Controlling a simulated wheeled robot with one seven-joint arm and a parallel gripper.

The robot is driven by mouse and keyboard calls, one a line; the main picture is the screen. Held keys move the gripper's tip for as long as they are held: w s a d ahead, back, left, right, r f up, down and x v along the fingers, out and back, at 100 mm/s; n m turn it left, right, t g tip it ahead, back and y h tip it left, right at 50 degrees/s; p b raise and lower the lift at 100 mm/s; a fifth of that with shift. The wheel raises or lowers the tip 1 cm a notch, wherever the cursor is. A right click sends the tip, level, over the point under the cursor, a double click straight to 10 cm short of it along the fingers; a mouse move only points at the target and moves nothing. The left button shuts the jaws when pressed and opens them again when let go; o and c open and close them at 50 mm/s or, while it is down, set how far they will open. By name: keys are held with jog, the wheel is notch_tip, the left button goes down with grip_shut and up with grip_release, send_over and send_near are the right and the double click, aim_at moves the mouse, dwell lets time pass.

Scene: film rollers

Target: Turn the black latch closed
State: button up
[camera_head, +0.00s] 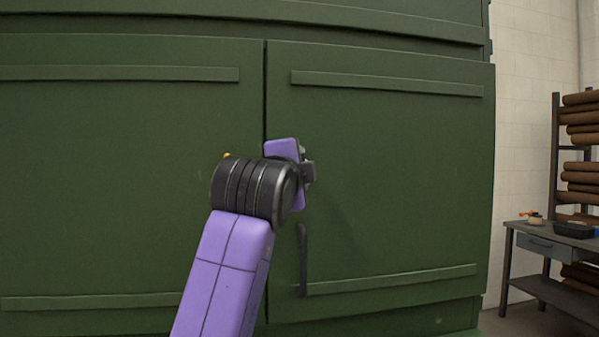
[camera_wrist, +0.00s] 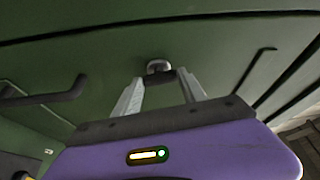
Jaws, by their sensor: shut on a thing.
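The black latch (camera_wrist: 158,67) shows in the wrist view as a small dark piece with a round base on the green cabinet front. My gripper (camera_wrist: 160,82) is shut on it, with one pale finger on each side. In the head view my gripper (camera_head: 308,172) is at the right-hand cabinet door (camera_head: 400,180), close to the seam between the two doors. My purple and black arm hides the latch there, so its turn angle cannot be told from that view.
A dark vertical door handle (camera_head: 302,260) is just below my gripper; a dark bar handle (camera_wrist: 45,98) shows in the wrist view. A workbench (camera_head: 545,243) and a rack of brown rolls (camera_head: 580,175) stand at the right.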

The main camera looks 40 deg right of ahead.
jog(key=shift+m, duration=0.5)
jog(key=o, duration=1.4)
jog(key=shift+c, duration=0.2)
jog(key=v, duration=0.7)
jog(key=shift+s+a, duration=0.2)
jog(key=shift+a, duration=0.15)
jog(key=shift+r, duration=0.15)
